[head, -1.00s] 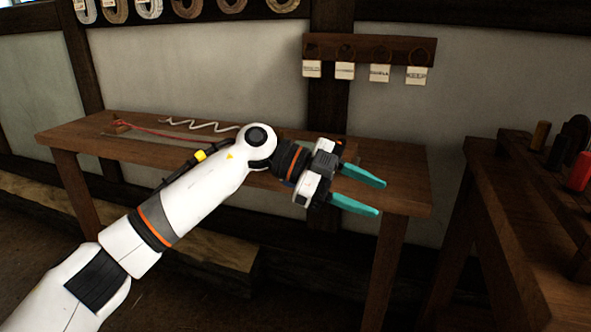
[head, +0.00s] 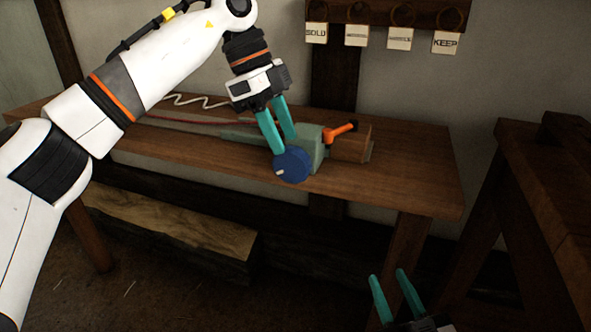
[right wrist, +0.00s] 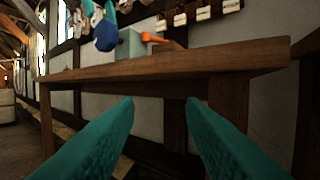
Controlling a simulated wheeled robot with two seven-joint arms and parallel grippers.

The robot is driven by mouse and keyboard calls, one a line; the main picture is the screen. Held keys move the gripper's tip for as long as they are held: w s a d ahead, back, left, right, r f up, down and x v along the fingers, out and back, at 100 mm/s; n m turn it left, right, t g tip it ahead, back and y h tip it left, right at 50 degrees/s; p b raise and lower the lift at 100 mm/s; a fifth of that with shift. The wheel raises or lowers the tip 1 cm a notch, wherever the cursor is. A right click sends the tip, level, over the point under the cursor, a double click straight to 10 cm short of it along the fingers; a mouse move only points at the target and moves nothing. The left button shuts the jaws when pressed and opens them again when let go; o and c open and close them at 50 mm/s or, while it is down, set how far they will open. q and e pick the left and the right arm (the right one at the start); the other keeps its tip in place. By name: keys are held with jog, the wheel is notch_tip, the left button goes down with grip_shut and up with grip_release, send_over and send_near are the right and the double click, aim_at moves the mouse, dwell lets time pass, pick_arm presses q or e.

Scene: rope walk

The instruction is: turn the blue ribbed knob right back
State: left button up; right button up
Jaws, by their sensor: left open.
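The blue ribbed knob (head: 293,165) is on the front of a grey-green box (head: 313,144) on the wooden bench; a small pale mark shows at its left side. My left gripper (head: 276,146) is open, its teal fingers pointing down just above and behind the knob; I cannot tell whether they touch it. The knob also shows in the right wrist view (right wrist: 106,36). My right gripper (head: 390,283) is low in front of the bench, open and empty, well away from the knob; its fingers fill the lower right wrist view (right wrist: 160,105).
An orange lever (head: 341,132) sticks out at the box's right beside a wooden block (head: 350,146). A red cord (head: 190,123) and a white wavy cord (head: 200,101) lie at the bench's left. Tags hang from a wall rack (head: 390,14). Another bench (head: 545,170) stands at right.

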aim_at(302, 181)
pick_arm(q)
jog(key=b+x, duration=0.2)
jog(key=x, duration=0.4)
jog(key=shift+d+f, duration=0.2)
jog(key=shift+s+f, duration=0.1)
jog(key=shift+f, duration=0.05)
pick_arm(e)
jog(key=s+r+t+y, duration=0.2)
jog(key=s+r+t, duration=0.2)
jog(key=r+t, duration=0.2)
jog(key=shift+r, duration=0.7)
pick_arm(q)
jog(key=shift+c, duration=0.2)
pick_arm(e)
jog(key=shift+w, duration=0.1)
pick_arm(q)
grip_shut()
